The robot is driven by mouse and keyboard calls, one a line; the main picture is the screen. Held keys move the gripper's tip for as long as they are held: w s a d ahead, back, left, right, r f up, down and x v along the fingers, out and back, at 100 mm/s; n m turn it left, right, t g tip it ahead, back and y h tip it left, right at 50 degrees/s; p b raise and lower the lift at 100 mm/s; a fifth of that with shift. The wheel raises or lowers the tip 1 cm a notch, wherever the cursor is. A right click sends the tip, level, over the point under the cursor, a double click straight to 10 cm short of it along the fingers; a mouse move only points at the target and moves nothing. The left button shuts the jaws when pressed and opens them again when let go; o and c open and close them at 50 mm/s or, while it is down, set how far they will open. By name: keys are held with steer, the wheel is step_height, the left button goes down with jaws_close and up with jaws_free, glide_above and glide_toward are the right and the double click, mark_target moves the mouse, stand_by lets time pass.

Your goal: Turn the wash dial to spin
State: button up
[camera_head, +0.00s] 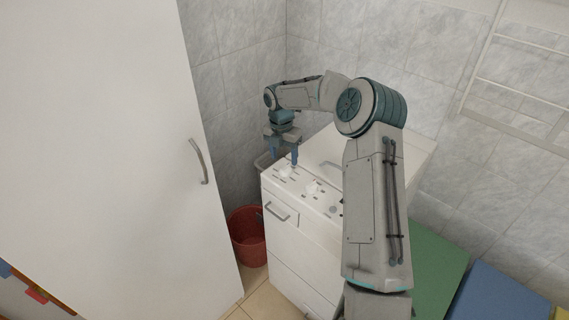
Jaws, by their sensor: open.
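A white washing machine (285,262) stands against the tiled wall in the middle of the head view. Its control panel (301,197) slopes along the top front edge, with small dark marks and several knobs. One white knob (313,187) sits near the middle of the panel, and another pale knob (286,171) sits close under my gripper. I cannot read which is the wash dial or where it points. My gripper (284,160) points down at the panel's left end, its two blue fingers apart. I cannot tell whether the fingers touch that knob.
A tall white cabinet (110,130) with a grey handle stands at left. A red bucket (247,236) sits on the floor between cabinet and machine. A green surface (437,270) and a blue one (505,295) lie at right. A drying rack (520,80) hangs on the wall.

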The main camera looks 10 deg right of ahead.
mark_target(285, 166)
steer(key=shift+s+d+f+p, duration=0.15)
steer(key=shift+f+p, duration=0.2)
steer(key=shift+f, duration=1.95)
steer(key=c, duration=1)
